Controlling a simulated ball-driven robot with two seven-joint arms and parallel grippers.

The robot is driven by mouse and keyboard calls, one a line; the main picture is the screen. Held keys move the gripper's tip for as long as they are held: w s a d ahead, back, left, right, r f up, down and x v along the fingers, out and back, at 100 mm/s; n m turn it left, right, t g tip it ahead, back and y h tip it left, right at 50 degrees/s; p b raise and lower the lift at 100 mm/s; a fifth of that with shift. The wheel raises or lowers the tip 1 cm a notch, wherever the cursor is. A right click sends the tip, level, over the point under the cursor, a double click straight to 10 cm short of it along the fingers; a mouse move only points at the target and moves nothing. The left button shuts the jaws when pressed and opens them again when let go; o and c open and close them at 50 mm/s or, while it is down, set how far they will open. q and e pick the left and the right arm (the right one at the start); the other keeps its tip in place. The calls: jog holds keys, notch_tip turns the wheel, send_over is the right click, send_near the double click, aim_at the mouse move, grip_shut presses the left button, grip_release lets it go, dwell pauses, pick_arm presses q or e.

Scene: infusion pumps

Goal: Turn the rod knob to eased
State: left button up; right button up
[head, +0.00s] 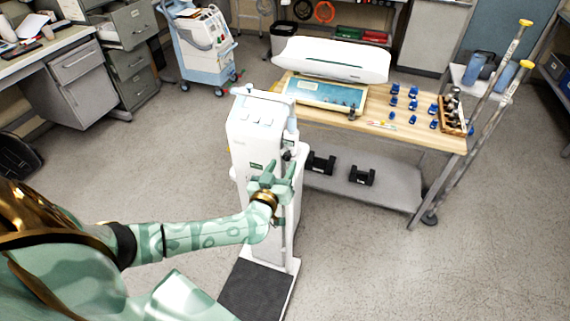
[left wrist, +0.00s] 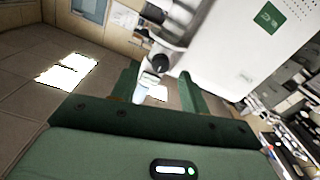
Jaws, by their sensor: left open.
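The rod knob (left wrist: 159,62) is a small black knob on a pale clamp on the side of a white upright unit (head: 250,140). In the head view a dark spot that looks like this knob (head: 287,155) sits just beyond my left gripper (head: 280,170). My left gripper is open and its fingers point at the clamp. In the left wrist view the knob shows beyond and between the two green fingers, with a pale rod end (left wrist: 146,88) below it. The knob seems apart from the fingers. I cannot read its setting. My right gripper is out of view.
A wooden-topped table (head: 437,140) with several blue weights, a wooden rack and a white baby scale (head: 330,60) stands behind and to the right. A dark platform (head: 255,288) lies at the unit's foot. The floor at the right front is clear.

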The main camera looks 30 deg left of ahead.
aim_at(287, 156)
pick_arm(q)
jog(key=shift+x, duration=1.35)
grip_shut()
